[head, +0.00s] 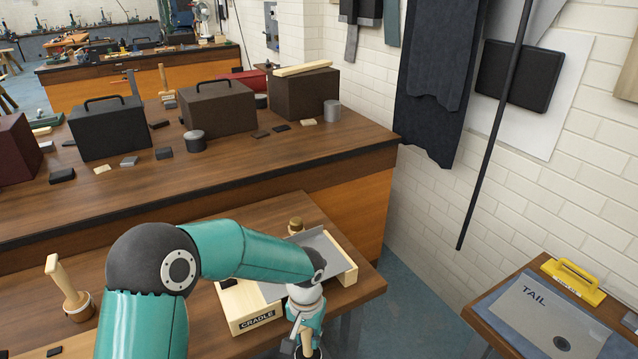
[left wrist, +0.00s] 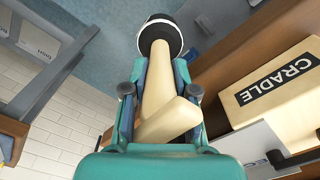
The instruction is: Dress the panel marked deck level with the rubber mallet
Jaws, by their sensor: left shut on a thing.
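My left gripper (head: 303,338) is at the front of the cradle, and my arm partly hides it in the head view. In the left wrist view, the gripper (left wrist: 160,92) is shut on the pale wooden handle of a mallet (left wrist: 168,72). The mallet's black head with a white band is at the far end of the handle, beyond the fingers. The wooden cradle (head: 243,306) stands on the near bench, and also shows in the left wrist view (left wrist: 275,100). A grey metal panel (head: 337,250) lies over it, partly behind my arm.
A wooden-handled tool (head: 68,287) stands on the near bench at left. A panel marked TAIL (head: 510,306) lies on the right-hand table, beside a yellow-handled tool (head: 574,280). Toolboxes (head: 218,108) stand on the bench behind. A floor gap separates the near bench and right-hand table.

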